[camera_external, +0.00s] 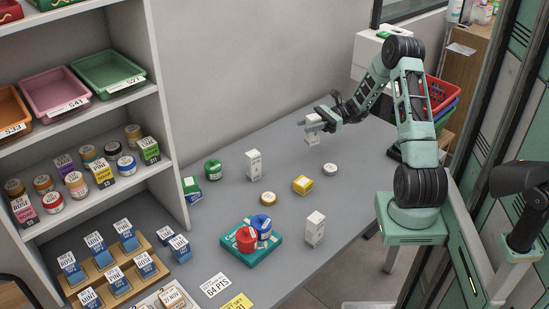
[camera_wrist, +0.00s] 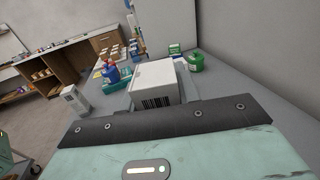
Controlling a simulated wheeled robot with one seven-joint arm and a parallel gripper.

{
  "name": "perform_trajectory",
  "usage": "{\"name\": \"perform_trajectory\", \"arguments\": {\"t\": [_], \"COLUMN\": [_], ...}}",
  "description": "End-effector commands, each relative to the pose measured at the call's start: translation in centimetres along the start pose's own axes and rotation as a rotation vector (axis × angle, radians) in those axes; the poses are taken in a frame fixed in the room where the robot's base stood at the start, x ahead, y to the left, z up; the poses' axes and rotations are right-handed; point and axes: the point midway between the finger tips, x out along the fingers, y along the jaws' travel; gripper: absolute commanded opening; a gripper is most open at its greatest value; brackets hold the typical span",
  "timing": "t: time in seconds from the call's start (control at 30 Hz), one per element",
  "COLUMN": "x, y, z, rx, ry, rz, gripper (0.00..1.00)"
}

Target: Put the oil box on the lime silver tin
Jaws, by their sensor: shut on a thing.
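My gripper (camera_external: 316,121) is shut on a white box (camera_external: 313,137), held in the air over the back right of the grey counter. The wrist view shows this white box (camera_wrist: 155,84) close up, with a barcode on its near face. Its name is not readable, so I cannot confirm that it is the oil box. A small round silver-white tin (camera_external: 330,170) lies on the counter, below and slightly right of the held box, apart from it. A gold-topped tin (camera_external: 267,199) lies farther left. Their lettering is too small to tell which is lime silver.
Two other white boxes stand upright, one near the wall (camera_external: 254,168) and one at the front (camera_external: 315,230). A shelf unit (camera_external: 172,130) bounds the left.

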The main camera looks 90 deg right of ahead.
Motion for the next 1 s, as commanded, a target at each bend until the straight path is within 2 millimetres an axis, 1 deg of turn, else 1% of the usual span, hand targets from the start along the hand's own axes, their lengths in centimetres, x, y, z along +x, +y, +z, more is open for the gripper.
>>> {"name": "perform_trajectory", "arguments": {"t": [0.03,0.1,0.2,0.3,0.37,0.6,0.77,1.0], "x": [-1.1,-2.2,-3.3,-3.9,-4.0,-4.1,-4.1,-4.1], "y": [1.5,3.1,4.9,6.0,6.3,6.5,6.4,6.4], "z": [0.8,1.4,2.0,2.2,1.9,-2.1,-3.6,-6.9], "rx": [0.004,0.002,0.002,0.001,0.002,0.004,0.001,0.002], "ry": [0.002,0.001,0.0,0.001,0.0,-0.002,0.0,-0.001], "rz": [-0.031,-0.068,-0.11,-0.137,-0.145,-0.149,-0.149,-0.148], "gripper": [0.1,0.1,0.1,0.1,0.1,0.1,0.1,0.1]}}
